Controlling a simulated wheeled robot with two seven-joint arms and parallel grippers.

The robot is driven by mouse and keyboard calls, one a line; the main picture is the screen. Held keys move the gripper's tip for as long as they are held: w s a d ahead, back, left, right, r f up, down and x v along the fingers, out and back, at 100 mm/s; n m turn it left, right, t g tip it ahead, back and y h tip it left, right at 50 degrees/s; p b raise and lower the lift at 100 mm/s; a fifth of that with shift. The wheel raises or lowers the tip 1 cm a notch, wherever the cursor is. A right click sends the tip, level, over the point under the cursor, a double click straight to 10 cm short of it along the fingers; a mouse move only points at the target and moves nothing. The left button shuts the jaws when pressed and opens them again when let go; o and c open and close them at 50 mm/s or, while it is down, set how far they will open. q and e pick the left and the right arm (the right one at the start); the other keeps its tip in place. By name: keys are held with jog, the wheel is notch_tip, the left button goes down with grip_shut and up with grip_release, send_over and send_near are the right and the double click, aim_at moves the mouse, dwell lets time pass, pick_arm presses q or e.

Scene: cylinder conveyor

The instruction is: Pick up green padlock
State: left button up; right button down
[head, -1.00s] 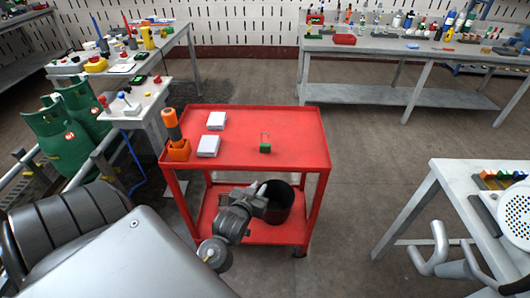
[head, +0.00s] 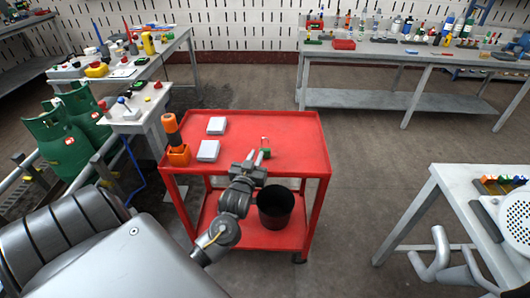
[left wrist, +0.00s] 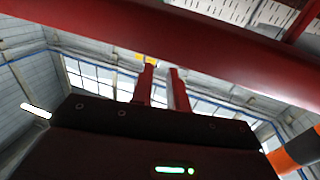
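My left gripper (head: 255,157) is at the near edge of the trolley, just left of and nearer than the padlock. Its two fingers point toward the trolley top and stand apart with nothing visible between them. In the left wrist view the fingers (left wrist: 164,88) also show a gap, below a red trolley bar (left wrist: 190,45). The padlock cannot be made out there.
Two light grey boxes (head: 208,150) and an orange-and-black tool in an orange holder (head: 179,154) stand on the trolley's left. A black bin (head: 276,207) is on its lower shelf. A grey bench (head: 465,190) stands right. Floor between them is clear.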

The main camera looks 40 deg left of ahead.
pick_arm(q)
jog(key=x, duration=0.5)
jog(key=shift+p, duration=0.35)
grip_shut()
